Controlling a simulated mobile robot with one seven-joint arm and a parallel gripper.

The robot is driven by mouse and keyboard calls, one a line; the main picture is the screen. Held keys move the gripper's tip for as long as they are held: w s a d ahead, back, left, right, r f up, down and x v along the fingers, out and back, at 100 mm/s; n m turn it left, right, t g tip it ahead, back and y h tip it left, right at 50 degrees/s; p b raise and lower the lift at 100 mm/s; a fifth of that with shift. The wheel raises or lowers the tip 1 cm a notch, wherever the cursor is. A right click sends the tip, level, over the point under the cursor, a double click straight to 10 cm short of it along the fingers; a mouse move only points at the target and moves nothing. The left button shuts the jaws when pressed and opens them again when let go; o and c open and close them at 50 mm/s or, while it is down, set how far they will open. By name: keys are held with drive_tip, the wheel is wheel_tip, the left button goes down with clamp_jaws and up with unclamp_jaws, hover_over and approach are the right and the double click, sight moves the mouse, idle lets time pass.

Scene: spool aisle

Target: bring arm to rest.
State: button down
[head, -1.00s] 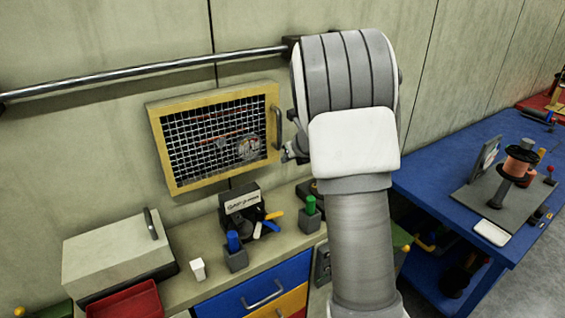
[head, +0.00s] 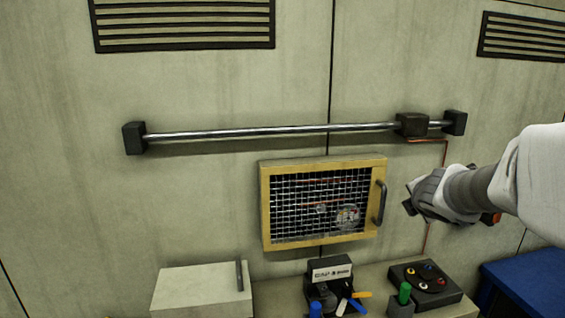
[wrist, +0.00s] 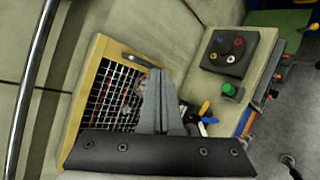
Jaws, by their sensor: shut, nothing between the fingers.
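My gripper (head: 411,198) is at the right in the head view, just right of the handle (head: 380,203) of a yellow-framed mesh door (head: 264,215) on the wall. It looks apart from the handle. In the wrist view my gripper (wrist: 158,75) shows as two grey fingers pressed together, with nothing between them. Behind them are the mesh door (wrist: 88,62) and its handle (wrist: 138,60). The door lies flat against its wall box, as far as the head view shows. My arm reaches in from the right edge.
A metal rail (head: 270,131) with a dark block (head: 411,125) runs above the door. On the counter below are a beige box (head: 195,292), a dark tool holder (head: 331,268), a green-topped holder (head: 404,293) and a button panel (head: 428,284). A blue table (head: 530,280) is at right.

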drive_tip(key=s+a+f+m+g+y, duration=0.1)
drive_tip(key=s+a+f+m+g, duration=0.1)
drive_tip(key=s+a+m, duration=0.3)
drive_tip(key=s+a+f+m+g+y, duration=0.1)
drive_tip(key=s+a+f+m+g, duration=0.1)
drive_tip(key=s+a+m, duration=0.3)
drive_tip(key=s+a+f+m+g+y, duration=0.1)
drive_tip(key=s+a+m, duration=0.4)
drive_tip(key=s+m, duration=0.6)
drive_tip(key=s+f+b, duration=0.1)
drive_tip(key=s, duration=0.6)
drive_tip(key=shift+s+a+g+y, duration=0.15)
drive_tip(key=shift+a+g+y, duration=0.15)
drive_tip(key=shift+g+y, duration=0.1)
drive_tip(key=shift+f, duration=0.1)
